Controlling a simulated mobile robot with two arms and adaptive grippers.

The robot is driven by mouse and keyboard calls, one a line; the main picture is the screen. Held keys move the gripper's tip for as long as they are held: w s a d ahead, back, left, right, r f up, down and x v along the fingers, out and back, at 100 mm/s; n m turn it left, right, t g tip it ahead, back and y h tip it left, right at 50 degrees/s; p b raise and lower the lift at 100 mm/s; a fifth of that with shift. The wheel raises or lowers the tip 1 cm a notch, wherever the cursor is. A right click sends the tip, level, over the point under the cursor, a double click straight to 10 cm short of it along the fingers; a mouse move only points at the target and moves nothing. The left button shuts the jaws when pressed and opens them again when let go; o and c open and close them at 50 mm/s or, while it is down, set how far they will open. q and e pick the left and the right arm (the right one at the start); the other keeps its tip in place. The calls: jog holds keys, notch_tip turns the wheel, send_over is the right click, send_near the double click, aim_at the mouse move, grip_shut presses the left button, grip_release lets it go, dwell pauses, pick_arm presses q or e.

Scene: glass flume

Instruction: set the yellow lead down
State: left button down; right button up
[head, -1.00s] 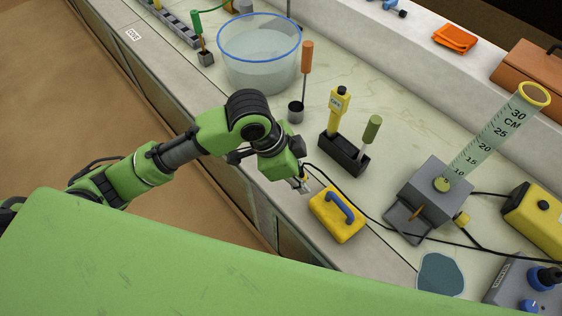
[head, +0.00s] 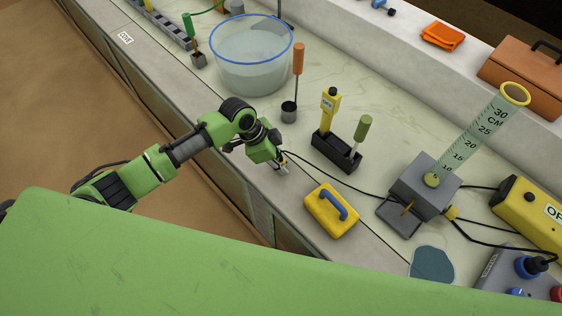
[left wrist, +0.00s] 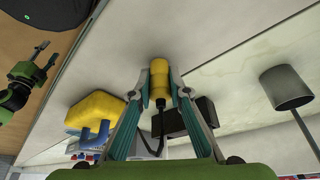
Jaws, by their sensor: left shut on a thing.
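My left gripper (head: 284,168) is shut on the yellow lead, over the front strip of the counter. In the left wrist view the yellow lead (left wrist: 159,82) is a short ribbed yellow cylinder between the two fingertips (left wrist: 160,88), with a black cable running from its end. In the head view the fingers mostly hide the lead, and its black cable (head: 335,183) runs right toward the grey box. I cannot tell whether the lead touches the counter.
A yellow block with a blue handle (head: 322,216) lies just right of the gripper. Behind stand a black holder (head: 332,154), a grey cup (head: 289,112) and a water basin (head: 250,75). The grey box (head: 418,180) is farther right.

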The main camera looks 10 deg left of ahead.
pick_arm(q)
jog(key=shift+f, duration=0.25)
jog(key=shift+f, duration=0.15)
jog(key=c, duration=1.9)
grip_release()
jog(key=shift+r, duration=0.3)
jog(key=b+v, duration=0.1)
jog(key=v, duration=1)
jog(key=shift+a+r, duration=0.2)
jog(key=shift+r, duration=0.15)
jog(key=shift+s, duration=0.15)
